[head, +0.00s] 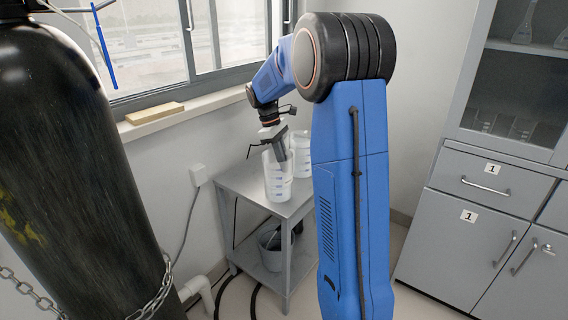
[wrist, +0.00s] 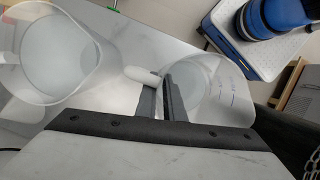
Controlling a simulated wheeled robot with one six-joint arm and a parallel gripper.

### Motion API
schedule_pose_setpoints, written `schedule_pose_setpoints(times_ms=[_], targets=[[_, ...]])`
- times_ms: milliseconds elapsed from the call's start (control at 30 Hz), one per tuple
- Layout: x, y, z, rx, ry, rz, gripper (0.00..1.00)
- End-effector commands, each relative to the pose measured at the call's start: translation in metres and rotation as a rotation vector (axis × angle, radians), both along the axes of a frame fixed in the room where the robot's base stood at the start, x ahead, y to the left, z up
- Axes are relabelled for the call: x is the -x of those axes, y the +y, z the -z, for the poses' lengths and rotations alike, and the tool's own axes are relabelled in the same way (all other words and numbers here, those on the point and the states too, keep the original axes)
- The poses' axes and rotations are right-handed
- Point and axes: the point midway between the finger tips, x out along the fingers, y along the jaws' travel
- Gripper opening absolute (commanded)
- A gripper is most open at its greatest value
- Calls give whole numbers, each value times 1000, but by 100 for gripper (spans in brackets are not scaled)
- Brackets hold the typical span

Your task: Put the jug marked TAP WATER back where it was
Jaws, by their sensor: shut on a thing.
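My gripper (head: 280,152) reaches down over a small metal side table (head: 232,184) and is shut on the handle of a translucent white jug (head: 277,182). In the wrist view the fingers (wrist: 162,98) close around the white handle of this jug (wrist: 208,92), which stands to the right. The jug is upright at the table's top; I cannot tell whether its base touches. A second similar jug (head: 302,166) stands just behind it, and it shows at the left of the wrist view (wrist: 62,55). Lettering on both jugs is too small to read.
A bucket (head: 270,248) sits on the table's lower shelf. A large black cylinder with a chain (head: 75,170) stands at the left. A window sill with a wooden block (head: 155,113) is behind. A grey cabinet (head: 460,240) stands at the right.

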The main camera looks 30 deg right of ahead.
Motion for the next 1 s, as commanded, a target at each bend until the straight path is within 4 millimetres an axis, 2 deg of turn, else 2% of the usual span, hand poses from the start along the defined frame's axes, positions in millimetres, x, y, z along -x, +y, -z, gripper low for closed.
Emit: schedule_pose_setpoints(times_ms=[100, 133, 200, 467, 633, 767, 1000], targets=[[0, 0, 2, 0, 0, 0, 0], [0, 0, 2, 0, 0, 0, 15], [0, 0, 2, 0, 0, 0, 27], [0, 0, 2, 0, 0, 0, 27], [-2, 1, -7, 1, -1, 0, 27], [-8, 4, -26, 1, -2, -1, 27], [-20, 12, -71, 1, -2, -1, 27]])
